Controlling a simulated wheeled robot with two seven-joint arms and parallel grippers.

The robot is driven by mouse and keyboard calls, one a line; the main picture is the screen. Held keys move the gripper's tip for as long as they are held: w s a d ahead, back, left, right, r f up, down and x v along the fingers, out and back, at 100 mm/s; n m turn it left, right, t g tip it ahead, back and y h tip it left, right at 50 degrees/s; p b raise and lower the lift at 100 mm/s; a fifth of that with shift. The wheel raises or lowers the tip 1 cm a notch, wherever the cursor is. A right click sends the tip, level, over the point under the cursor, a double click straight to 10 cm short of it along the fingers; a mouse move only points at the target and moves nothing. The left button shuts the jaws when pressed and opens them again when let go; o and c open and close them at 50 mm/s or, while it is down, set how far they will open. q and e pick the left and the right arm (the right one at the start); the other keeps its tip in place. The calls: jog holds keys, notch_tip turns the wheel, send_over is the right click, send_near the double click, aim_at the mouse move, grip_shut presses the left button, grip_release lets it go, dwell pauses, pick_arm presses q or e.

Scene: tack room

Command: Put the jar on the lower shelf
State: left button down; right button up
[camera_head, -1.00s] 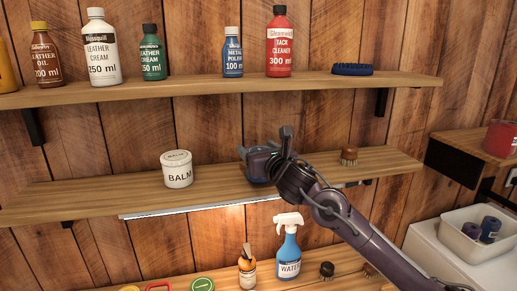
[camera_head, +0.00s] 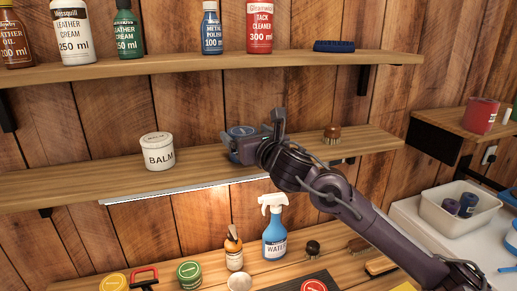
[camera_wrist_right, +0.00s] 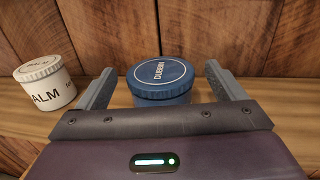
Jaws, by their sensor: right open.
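A blue jar labelled DUBBIN (camera_wrist_right: 162,80) stands upright on the lower of the two wall shelves (camera_head: 90,183). In the head view only its blue top (camera_head: 242,131) shows, behind my gripper. My right gripper (camera_head: 252,140) is open at the jar. In the right wrist view its fingers (camera_wrist_right: 160,86) are on either side of the jar, with a visible gap at each side. A white BALM jar (camera_head: 157,151) stands on the same shelf to the left, also seen in the wrist view (camera_wrist_right: 45,83). My left gripper is not in view.
Bottles, including a red one (camera_head: 260,28), line the upper shelf (camera_head: 180,66) above. A spray bottle (camera_head: 275,235) and several tins stand on the bench below. The shelf between balm and gripper is clear.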

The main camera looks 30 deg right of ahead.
jog(key=s+b, duration=0.1)
jog(key=s, duration=0.7)
jog(key=shift+a+b, duration=0.35)
jog(key=shift+a, duration=0.05)
